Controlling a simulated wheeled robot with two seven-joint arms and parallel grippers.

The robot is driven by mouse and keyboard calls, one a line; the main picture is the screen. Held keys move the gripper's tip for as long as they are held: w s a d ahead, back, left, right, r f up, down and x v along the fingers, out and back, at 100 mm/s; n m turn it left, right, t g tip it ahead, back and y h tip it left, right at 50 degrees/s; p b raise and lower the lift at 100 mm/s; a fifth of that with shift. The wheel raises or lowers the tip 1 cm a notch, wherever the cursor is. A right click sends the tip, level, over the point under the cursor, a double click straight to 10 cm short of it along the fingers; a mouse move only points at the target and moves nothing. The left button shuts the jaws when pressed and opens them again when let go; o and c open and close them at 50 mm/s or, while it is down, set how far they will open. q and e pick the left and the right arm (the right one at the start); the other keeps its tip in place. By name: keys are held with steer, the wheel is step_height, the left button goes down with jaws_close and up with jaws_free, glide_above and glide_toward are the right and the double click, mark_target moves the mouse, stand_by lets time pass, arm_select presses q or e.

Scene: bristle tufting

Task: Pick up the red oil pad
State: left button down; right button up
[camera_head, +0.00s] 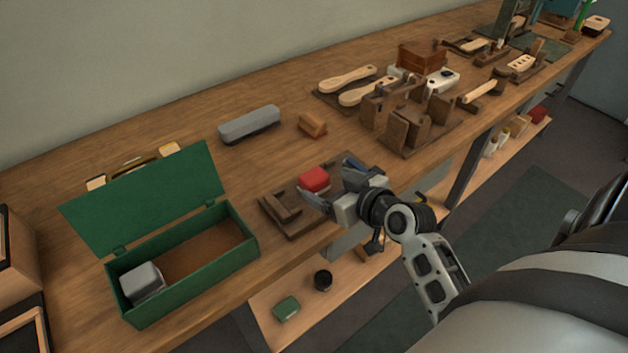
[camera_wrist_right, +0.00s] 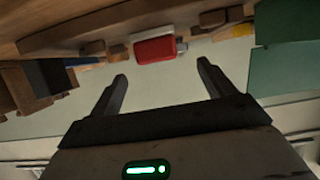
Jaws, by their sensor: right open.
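The red oil pad (camera_head: 314,179) is a small red block with a pale lower part. It sits by a dark wooden fixture (camera_head: 283,206) near the front edge of the bench. My right gripper (camera_head: 331,190) is open and empty, close in front of the pad. In the right wrist view the pad (camera_wrist_right: 156,49) lies beyond the two spread fingers (camera_wrist_right: 162,75), roughly centred between them and apart from them. My left gripper is in neither view.
An open green box (camera_head: 247,239) holding a grey block (camera_head: 142,281) stands left. A grey long block (camera_head: 249,124) and a small orange-brown block (camera_head: 312,125) lie behind. Wooden fixtures (camera_head: 405,129) and brush handles (camera_head: 347,79) stand right. A lower shelf (camera_head: 300,309) runs below the bench.

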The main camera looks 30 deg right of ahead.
mark_target(316, 177)
steer(key=x, duration=0.5)
steer(key=shift+w+d, duration=0.1)
steer(key=c, duration=1.1)
steer(key=shift+r, duration=0.1)
steer(key=shift+r, duration=0.1)
